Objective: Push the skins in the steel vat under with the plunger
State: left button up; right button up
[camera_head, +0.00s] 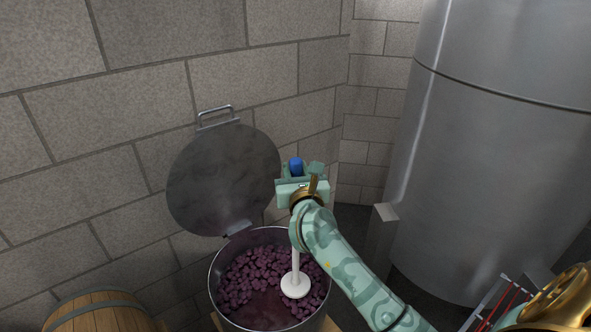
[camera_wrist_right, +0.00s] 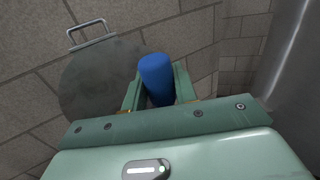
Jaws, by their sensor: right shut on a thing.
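The steel vat (camera_head: 216,285) stands at the bottom centre of the head view with its round lid (camera_head: 222,180) tilted open against the wall. Purple skins (camera_head: 255,268) lie in it, with a darker, wet-looking patch at the front. My right gripper (camera_head: 296,172) is above the vat, shut on the plunger's blue grip, which also shows between the fingers in the wrist view (camera_wrist_right: 156,78). The plunger (camera_head: 295,287) hangs upright, its white disc over the skins inside the vat; whether it touches them is hard to tell. My left gripper is not in view.
A wooden barrel (camera_head: 95,312) stands at the lower left. A large steel tank (camera_head: 490,150) fills the right side, with a grey post (camera_head: 382,235) in front of it. A stone block wall (camera_head: 150,80) is close behind the vat.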

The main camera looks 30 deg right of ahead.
jog(key=shift+r, duration=0.1)
jog(key=shift+f+b, duration=0.35)
jog(key=shift+f, duration=0.2)
notch_tip(320, 180, down, 10)
jog(key=b, duration=0.8)
jog(key=shift+r, duration=0.2)
notch_tip(320, 180, up, 12)
jog(key=p, duration=1.1)
jog(key=shift+f+p, duration=0.1)
jog(key=shift+p, duration=0.2)
